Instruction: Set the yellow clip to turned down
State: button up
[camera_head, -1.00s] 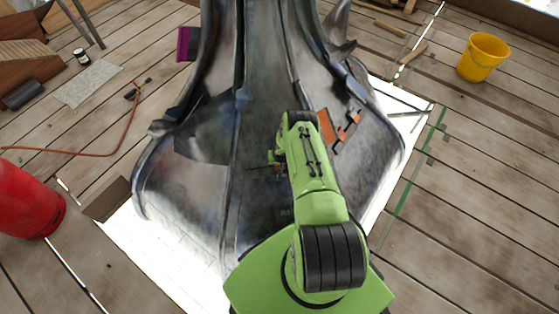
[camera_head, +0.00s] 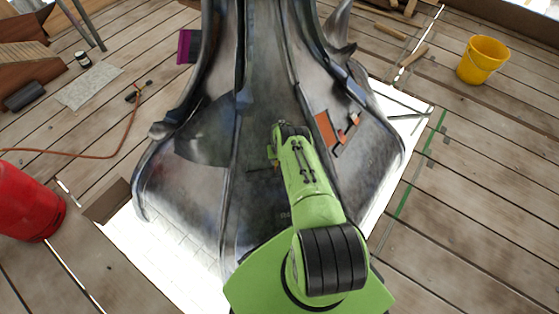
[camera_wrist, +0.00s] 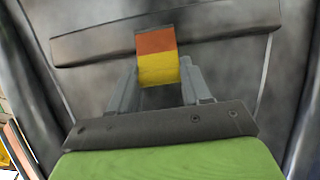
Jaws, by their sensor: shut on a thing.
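The yellow clip (camera_wrist: 159,69) shows in the wrist view as a small tab, orange on its upper part and yellow below. It sits at the lower edge of a dark grey bar (camera_wrist: 90,44) on the metal spire. My gripper (camera_wrist: 160,84) is shut on the clip, with one grey finger on each side of it. In the head view my arm reaches onto the front face of the spire finial (camera_head: 195,175). There the clip and my fingertips are too small or too hidden to make out clearly.
Orange patches (camera_head: 325,129) lie on the spire right of my arm. A red cylinder (camera_head: 28,203) stands at the left. A yellow bucket (camera_head: 482,60) stands on the wooden deck at the upper right. An orange hose (camera_head: 110,145) lies at the left.

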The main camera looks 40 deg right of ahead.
dwell(0.4)
jog(key=o, duration=1.1)
jog(key=shift+c, duration=0.2)
notch_tip(320, 180, up, 16)
jog(key=s+p, duration=0.1)
jog(key=p, duration=0.7)
jog(key=shift+s+a+f, duration=0.2)
jog(key=shift+s+a, duration=0.2)
jog(key=shift+f, duration=0.1)
